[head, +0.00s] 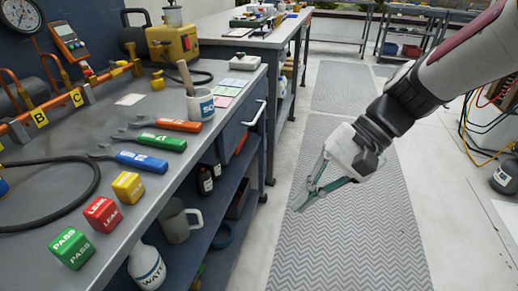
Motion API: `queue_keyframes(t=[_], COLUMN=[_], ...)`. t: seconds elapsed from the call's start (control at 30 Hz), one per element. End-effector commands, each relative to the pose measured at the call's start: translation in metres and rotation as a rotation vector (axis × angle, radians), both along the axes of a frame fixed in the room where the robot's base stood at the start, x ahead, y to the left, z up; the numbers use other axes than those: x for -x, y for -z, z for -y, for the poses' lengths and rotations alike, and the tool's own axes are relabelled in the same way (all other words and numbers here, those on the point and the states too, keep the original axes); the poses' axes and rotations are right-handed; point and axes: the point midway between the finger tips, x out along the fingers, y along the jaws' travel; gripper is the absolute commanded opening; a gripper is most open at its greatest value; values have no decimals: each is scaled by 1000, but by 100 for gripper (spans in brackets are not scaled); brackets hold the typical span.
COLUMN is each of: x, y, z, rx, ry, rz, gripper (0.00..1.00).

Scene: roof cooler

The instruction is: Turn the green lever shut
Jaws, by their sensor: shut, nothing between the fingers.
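I cannot make out a green lever on the copper pipework (70,103), which runs along the left of the bench with yellow tags B and C and is cut off by the picture's left edge. A green-handled tool (155,141) lies on the grey bench (130,190) between an orange-handled tool (178,125) and a blue-handled one (142,161). My gripper (303,203) is shut and empty. It hangs over the patterned floor mat, right of the bench and apart from everything on it.
Green PASS (72,248), red LEAK (102,214) and yellow (128,187) blocks stand near the bench's front edge. A mug (200,104), a yellow machine (173,43) and a black hose (85,200) are also on it. The aisle mat (365,230) is clear.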

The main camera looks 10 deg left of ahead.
Motion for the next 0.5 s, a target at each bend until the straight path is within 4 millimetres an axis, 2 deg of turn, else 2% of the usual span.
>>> queue_keyframes(t=[0.1,0.27,0.5], x=[-31,-67,-114], y=[18,48,111], z=[-27,-60,-105], rx=[-75,-167,-275], ry=[52,140,301], rz=[-73,-159,-292], gripper=[0,0,0])
